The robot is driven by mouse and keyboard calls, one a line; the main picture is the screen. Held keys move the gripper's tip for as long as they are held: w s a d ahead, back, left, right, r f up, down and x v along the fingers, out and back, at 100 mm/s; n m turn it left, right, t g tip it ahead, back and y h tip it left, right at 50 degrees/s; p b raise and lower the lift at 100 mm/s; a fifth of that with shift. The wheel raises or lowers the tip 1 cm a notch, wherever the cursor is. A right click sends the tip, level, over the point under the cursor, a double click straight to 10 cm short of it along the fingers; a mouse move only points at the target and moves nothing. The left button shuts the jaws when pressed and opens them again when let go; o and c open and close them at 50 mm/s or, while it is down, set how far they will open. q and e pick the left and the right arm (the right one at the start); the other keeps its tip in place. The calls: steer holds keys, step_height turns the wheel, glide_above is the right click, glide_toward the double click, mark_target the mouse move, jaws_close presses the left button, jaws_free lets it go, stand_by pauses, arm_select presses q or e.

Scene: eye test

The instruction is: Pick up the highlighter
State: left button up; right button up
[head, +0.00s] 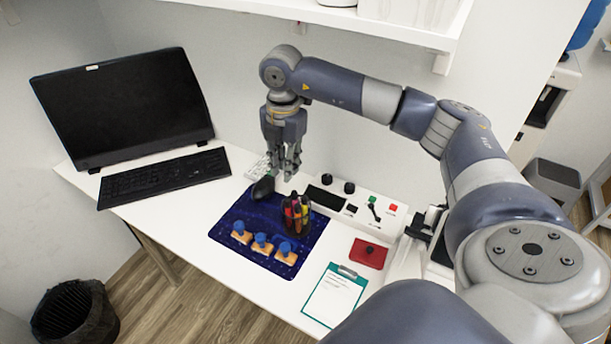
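Several coloured pens or markers, red, yellow and orange among them (297,207), stand upright in a dark holder (297,228) on the blue mat. One with a yellow body could be the highlighter, but they are too small and crowded for me to tell. My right gripper (285,172) points down above the back of the table, behind and above the holder. Its fingertips look apart, with nothing visible between them. It is clear of the pens. My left gripper is not in view.
The blue mat (229,243) also bears a black mouse (263,188) and several blue-knobbed orange stamps (261,246). A white panel with knobs (349,187), a red pad (369,253) and a clipboard (335,297) lie to the right. Monitor (125,105) and keyboard (163,177) stand left. A shelf (400,35) overhangs.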

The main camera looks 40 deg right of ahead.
steer(key=p, duration=0.1)
glide_above(287, 199)
steer(key=f, duration=0.5)
steer(key=shift+s+d+f, duration=0.1)
steer(key=shift+d+f, duration=0.1)
steer(key=shift+d, duration=0.05)
steer(key=shift+a+f+p, duration=0.1)
steer(key=shift+f+p, duration=0.2)
steer(key=shift+p, duration=0.15)
steer(key=f, duration=0.1)
steer(key=f+p, duration=0.1)
steer(key=f, duration=0.1)
steer(key=shift+a+f, duration=0.2)
steer(key=shift+f, duration=0.6)
jaws_close()
